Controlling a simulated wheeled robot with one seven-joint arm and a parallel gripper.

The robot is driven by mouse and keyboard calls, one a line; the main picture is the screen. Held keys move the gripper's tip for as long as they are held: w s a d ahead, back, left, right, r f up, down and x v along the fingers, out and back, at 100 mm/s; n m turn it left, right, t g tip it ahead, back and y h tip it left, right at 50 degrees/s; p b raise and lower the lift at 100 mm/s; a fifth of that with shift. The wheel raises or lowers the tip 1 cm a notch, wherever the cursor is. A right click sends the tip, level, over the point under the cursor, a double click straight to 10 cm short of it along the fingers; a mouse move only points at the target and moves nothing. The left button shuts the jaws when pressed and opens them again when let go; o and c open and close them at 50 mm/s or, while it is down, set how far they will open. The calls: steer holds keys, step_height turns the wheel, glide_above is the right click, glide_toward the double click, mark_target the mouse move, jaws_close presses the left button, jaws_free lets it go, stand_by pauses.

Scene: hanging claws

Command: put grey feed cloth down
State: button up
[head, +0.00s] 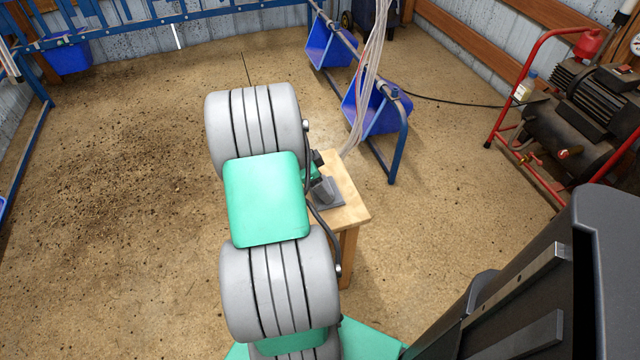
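A grey cloth-like piece (326,191), likely the grey feed cloth, shows at the small wooden table (352,205), just right of my arm. Part of it stands up in a bunched shape and part is flat and darker, close to the table top. My gripper (318,160) is mostly hidden behind my own arm; only a small dark part shows just above the grey piece. I cannot tell whether its fingers are open or shut, or whether they touch the cloth. The left part of the table is also hidden by my arm.
Blue buckets (378,106) hang on a blue metal frame (400,140) behind the table, with pale hoses (372,70) coming down beside them. A black compressor (580,105) in a red frame stands at right. The dirt-strewn floor at left is open.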

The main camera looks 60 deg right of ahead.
steer(key=o, duration=1.2)
steer(key=shift+f, duration=0.1)
steer(key=shift+w+r+p, duration=0.1)
steer(key=shift+r+p, duration=0.2)
steer(key=shift+r, duration=0.3)
steer(key=p+v, duration=0.2)
steer(key=v, duration=0.9)
steer(key=w+a+r+n+t, duration=0.2)
steer(key=w+a+r+n, duration=0.1)
steer(key=w+a+n, duration=0.35)
steer(key=w+a+r+n+t, duration=0.15)
steer(key=a+n, duration=0.25)
steer(key=a, duration=0.4)
steer(key=w+a+r+n+t, duration=0.1)
steer(key=w+a+n, duration=0.2)
steer(key=a+n, duration=0.35)
steer(key=s+a+n+y, duration=0.1)
steer(key=a+n, duration=0.2)
steer(key=a, duration=0.3)
steer(key=s+a+n+y, duration=0.1)
steer(key=a+n, duration=0.2)
steer(key=a, duration=0.3)
steer(key=s+a+n+t+y, duration=0.1)
steer(key=a+n, duration=0.3)
steer(key=a, duration=0.2)
steer(key=shift+s+a, duration=0.15)
